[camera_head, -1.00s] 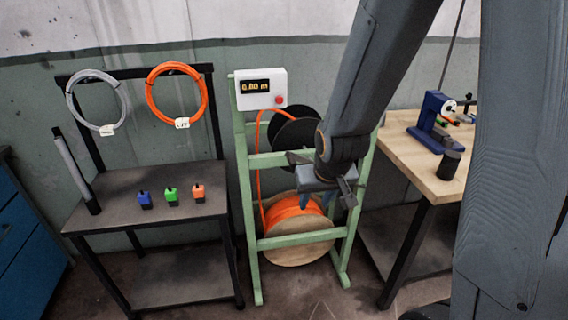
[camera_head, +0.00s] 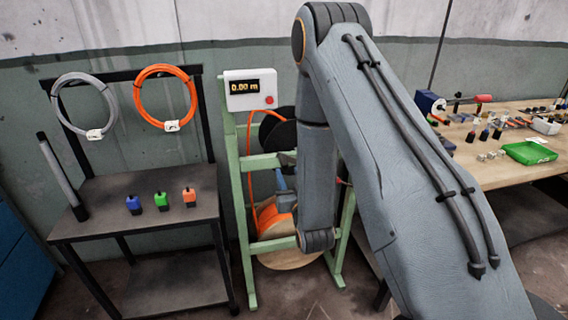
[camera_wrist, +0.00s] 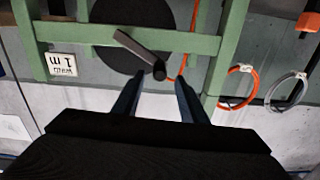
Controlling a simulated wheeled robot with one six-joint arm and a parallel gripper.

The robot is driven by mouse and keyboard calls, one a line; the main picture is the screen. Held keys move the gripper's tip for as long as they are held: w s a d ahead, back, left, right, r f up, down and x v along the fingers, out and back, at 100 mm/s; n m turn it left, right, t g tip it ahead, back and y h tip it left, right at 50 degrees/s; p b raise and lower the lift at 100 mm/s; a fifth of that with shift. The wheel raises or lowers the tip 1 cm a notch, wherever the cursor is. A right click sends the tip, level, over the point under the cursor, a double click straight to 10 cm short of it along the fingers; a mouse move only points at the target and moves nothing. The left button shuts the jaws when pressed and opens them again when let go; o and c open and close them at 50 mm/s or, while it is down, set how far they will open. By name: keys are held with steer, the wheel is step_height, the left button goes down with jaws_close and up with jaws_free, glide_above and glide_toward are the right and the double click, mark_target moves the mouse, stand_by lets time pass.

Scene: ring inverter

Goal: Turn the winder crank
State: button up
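The winder is a green frame (camera_head: 232,190) with a black reel (camera_head: 283,135) above and an orange cable spool (camera_head: 272,218) below; my arm hides part of it. In the wrist view the crank (camera_wrist: 138,51), a dark bar with a round knob end, lies in front of the black reel (camera_wrist: 133,14). My gripper (camera_wrist: 158,88) is open, its two blue fingers apart and empty. The crank's knob end is just beyond the fingertips, roughly centred between them in the picture. I cannot tell any contact. In the head view my arm hides the crank.
A display box (camera_head: 254,90) reading 0.00 m tops the frame. Left is a dark table (camera_head: 100,185) with small coloured connectors and hanging cable coils. Right is a wooden bench (camera_head: 500,170) with tools and a green tray (camera_head: 530,152). The frame's green bars are close to my gripper.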

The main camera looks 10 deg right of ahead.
mark_target(283, 162)
steer(key=w+p, duration=0.2)
steer(key=w, duration=0.5)
steer(key=shift+w, duration=0.3)
jaws_close()
